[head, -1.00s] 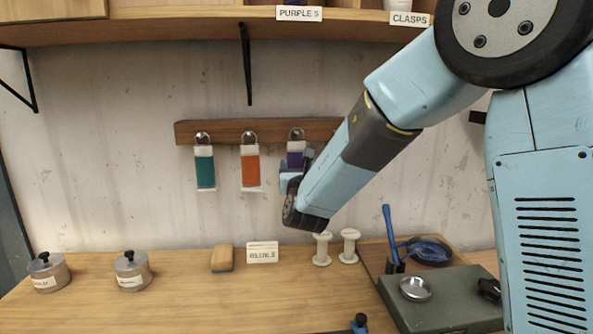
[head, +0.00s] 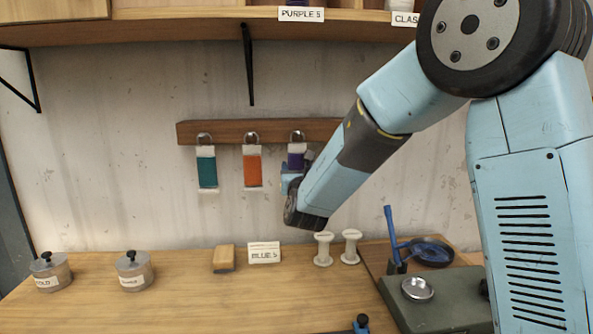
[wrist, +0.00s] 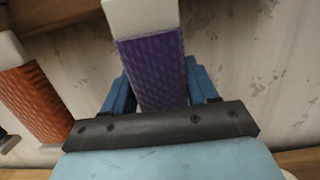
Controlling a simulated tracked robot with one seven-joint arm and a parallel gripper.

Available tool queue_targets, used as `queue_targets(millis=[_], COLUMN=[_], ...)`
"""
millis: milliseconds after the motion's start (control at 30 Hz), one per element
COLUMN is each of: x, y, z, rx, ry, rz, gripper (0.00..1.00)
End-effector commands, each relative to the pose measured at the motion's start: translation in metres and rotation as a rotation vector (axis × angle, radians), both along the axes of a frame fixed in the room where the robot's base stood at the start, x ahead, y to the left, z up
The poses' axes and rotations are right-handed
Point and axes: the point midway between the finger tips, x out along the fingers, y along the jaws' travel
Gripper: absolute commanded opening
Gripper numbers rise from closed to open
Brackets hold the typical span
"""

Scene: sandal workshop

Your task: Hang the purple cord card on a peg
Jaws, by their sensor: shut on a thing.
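The purple cord card (head: 296,158) is upright against the wall, its white top at the third peg (head: 297,136) of the wooden peg rail (head: 228,131). In the wrist view the purple card (wrist: 152,70) stands between the blue fingers of my gripper (wrist: 158,92), which is shut on it. In the head view my gripper (head: 291,178) is mostly hidden behind my arm. Whether the peg passes through the card's top cannot be told. A teal card (head: 207,172) and an orange card (head: 252,171) hang on the two pegs to the left.
The orange card (wrist: 35,95) is close on the left in the wrist view. Below are a small wooden block (head: 224,258), a BLUE 5 label (head: 264,253), two white spools (head: 323,249) and two lidded tins (head: 134,270). A shelf (head: 180,33) overhangs above.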

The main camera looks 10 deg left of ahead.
Motion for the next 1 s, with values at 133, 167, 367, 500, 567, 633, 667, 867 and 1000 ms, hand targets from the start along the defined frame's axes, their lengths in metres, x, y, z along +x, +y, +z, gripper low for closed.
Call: queue_targets(millis=[133,167,367,500,567,633,667,867,1000], x=[-0.0001,-0.0001,-0.0002,-0.0002,-0.0002,-0.0002,-0.0002,-0.0003,-0.0068], y=[0.0001,0.0001,0.0001,0.0001,0.0001,0.0001,0.0000,-0.0001,-0.0015], z=[-0.0001,-0.0002,-0.0002,-0.0002,-0.0002,-0.0002,-0.0002,-0.0004,-0.0013], rx=[0.000,0.000,-0.001,0.000,0.000,0.000,0.000,0.000,-0.001], ry=[0.000,0.001,0.001,0.001,0.001,0.001,0.001,0.001,0.001], rz=[0.000,0.000,0.000,0.000,0.000,0.000,0.000,0.000,0.001], gripper=[0.00,0.00,0.62,0.75,0.81,0.88,0.88,0.88,0.88])
